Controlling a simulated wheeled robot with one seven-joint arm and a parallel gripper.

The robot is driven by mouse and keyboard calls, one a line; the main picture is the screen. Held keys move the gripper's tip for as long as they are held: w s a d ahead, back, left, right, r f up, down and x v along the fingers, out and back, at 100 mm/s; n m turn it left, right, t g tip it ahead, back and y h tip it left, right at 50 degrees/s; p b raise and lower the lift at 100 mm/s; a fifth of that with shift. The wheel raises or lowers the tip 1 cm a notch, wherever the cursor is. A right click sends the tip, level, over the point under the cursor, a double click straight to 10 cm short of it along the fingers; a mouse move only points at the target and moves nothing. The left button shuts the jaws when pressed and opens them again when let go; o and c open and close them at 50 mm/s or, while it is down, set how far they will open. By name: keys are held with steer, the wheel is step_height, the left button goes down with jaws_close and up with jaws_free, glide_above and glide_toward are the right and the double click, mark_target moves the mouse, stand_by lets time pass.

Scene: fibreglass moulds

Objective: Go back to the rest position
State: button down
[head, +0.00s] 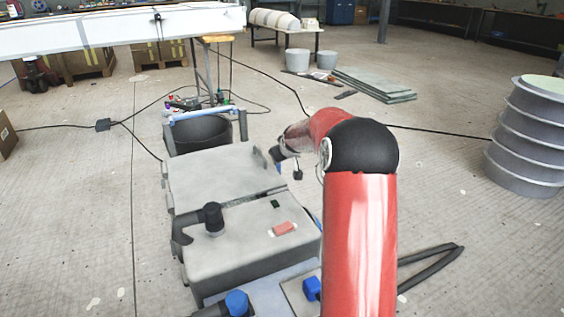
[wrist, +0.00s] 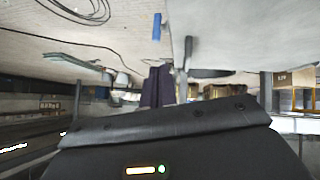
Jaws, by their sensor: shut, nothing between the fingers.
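My red arm with a black elbow reaches up from the bottom of the head view and bends away to the left. Its far end, with my gripper (head: 277,154), hangs over the right side of my own grey base. The gripper is small and partly hidden there, and I see nothing held in it. In the wrist view, my black wrist housing with small lights fills the bottom, and the room appears upside down. The gripper is shut and empty.
A dark bucket (head: 202,134) stands at the far end of my base. A grey ribbed stack (head: 528,140) stands at the right. Flat boards (head: 372,84) and two grey buckets lie farther back. A long white mould (head: 120,30) is at the upper left. Cables cross the floor.

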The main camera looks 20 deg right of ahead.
steer(key=v, duration=0.4)
steer(key=shift+s+d+r, duration=0.2)
steer(key=shift+r, duration=0.2)
